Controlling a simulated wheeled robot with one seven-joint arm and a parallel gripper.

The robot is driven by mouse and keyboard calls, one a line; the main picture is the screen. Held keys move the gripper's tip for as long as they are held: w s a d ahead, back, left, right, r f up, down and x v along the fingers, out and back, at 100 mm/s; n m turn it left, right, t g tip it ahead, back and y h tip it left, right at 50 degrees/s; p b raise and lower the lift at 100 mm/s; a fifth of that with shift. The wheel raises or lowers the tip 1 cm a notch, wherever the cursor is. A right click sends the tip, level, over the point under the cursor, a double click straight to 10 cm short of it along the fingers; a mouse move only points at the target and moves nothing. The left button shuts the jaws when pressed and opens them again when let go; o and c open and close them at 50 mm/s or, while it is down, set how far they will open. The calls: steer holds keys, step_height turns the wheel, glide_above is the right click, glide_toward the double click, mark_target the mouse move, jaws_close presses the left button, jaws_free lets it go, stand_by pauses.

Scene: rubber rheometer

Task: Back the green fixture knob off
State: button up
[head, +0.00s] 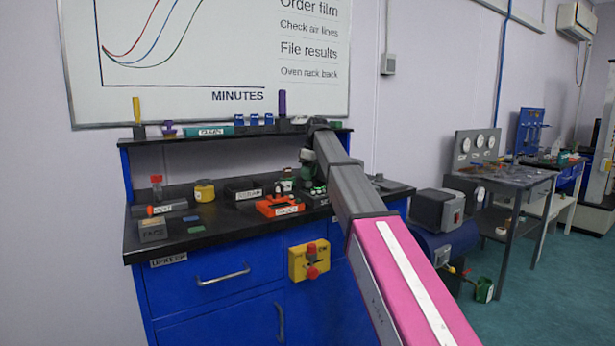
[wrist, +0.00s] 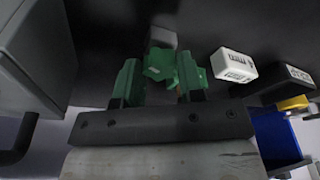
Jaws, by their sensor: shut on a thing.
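The green fixture knob (wrist: 160,65) shows in the wrist view as a small lobed green piece in front of a grey block. My gripper (wrist: 159,70) has one green finger on each side of it and is shut on the knob. In the head view my arm reaches down to the bench, and my gripper (head: 308,168) is small at the back right of the worktop. The knob cannot be told apart from the gripper there.
A white labelled block (wrist: 233,65) stands close to the right of the gripper, with a dark labelled block (wrist: 288,84) beyond it. A large grey body (wrist: 38,55) is close on the left. An orange tray (head: 279,207) lies in front on the bench.

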steer(key=shift+n, duration=0.7)
steer(key=n+g, duration=0.1)
steer(key=n, duration=0.3)
steer(key=shift+w+n, duration=0.1)
steer(key=shift+n, duration=0.2)
steer(key=o, duration=0.8)
